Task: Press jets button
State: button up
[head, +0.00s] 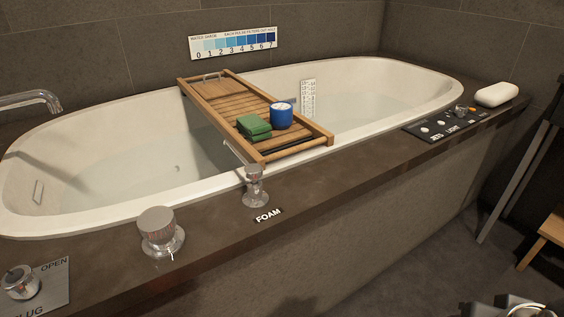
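A dark control panel (412,128) lies on the tub's stone ledge at the right in the head view. A small white oval button (425,130) is at the panel's left end, beside the printed word JETS (437,136). A second white button (441,122) sits to its right, by the word LIGHT. Small knobs (459,111) and an orange spot are farther right. Whether any button is pressed in is too small to tell. I cannot make out my gripper; only a metallic and black piece, which I cannot identify, shows at the bottom right corner.
A wooden tray (212,92) with a green cloth (254,127) and blue cup (281,116) spans the bathtub (90,130). Chrome knobs (160,232) stand along the ledge. A wooden stool (554,232) is at the right.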

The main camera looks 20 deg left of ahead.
grip_shut()
dwell(0.5)
dwell(1.4)
